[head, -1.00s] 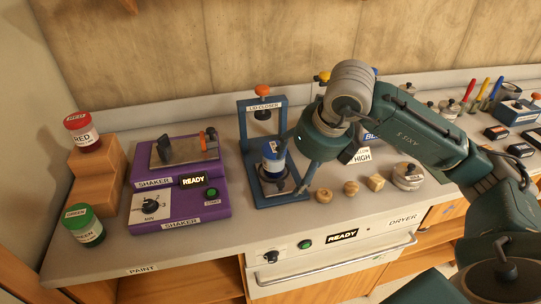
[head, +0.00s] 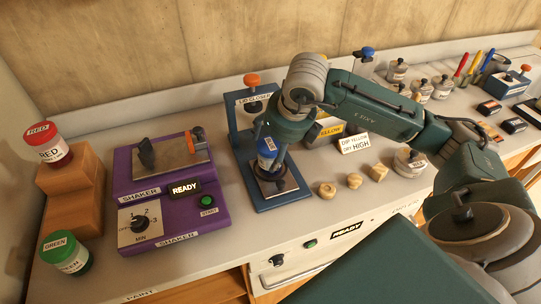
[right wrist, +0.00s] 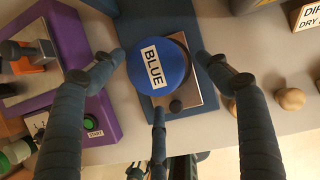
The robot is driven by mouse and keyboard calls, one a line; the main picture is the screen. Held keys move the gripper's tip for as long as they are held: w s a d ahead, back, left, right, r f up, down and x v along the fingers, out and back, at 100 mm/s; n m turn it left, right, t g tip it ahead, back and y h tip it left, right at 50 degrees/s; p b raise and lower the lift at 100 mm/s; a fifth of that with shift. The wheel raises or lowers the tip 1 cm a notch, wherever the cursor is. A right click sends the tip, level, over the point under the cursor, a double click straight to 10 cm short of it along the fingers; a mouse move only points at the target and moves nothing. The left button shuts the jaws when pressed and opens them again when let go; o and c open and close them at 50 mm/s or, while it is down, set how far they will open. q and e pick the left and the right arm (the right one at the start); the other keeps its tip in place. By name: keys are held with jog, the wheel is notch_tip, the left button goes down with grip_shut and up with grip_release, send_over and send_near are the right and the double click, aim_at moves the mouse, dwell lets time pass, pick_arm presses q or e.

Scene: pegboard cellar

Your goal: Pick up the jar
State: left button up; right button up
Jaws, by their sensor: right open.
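A jar with a blue lid (head: 267,148) stands upright on the plate of the blue lid closer (head: 290,201). In the right wrist view the lid (right wrist: 157,66) reads BLUE and hides most of the jar's body. My right gripper (head: 275,150) is above and around the jar, partly covering it in the head view. Its dark fingers are spread open, one on each side of the lid and one below it in the right wrist view, not closed on it. My left gripper is out of view.
A red jar (head: 48,145) stands on wooden steps (head: 75,193), a green jar (head: 65,252) in front. The purple shaker (head: 205,183) is left of the lid closer. Small wooden pieces (head: 354,181) and a metal can (head: 410,162) lie to the right.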

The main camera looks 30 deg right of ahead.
jog(key=shift+w+f+p, duration=0.2)
jog(key=shift+f+p, duration=0.1)
jog(key=shift+f, duration=0.1)
jog(key=p+x, duration=0.1)
jog(key=x, duration=0.3)
jog(key=shift+f+p, duration=0.15)
jog(key=shift+p, duration=0.2)
jog(key=shift+d+f, duration=0.1)
jog(key=shift+f, duration=0.05)
jog(key=shift+c, duration=0.2)
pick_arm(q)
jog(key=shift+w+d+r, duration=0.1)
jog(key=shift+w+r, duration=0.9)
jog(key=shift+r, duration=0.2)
pick_arm(e)
jog(key=c, duration=1.3)
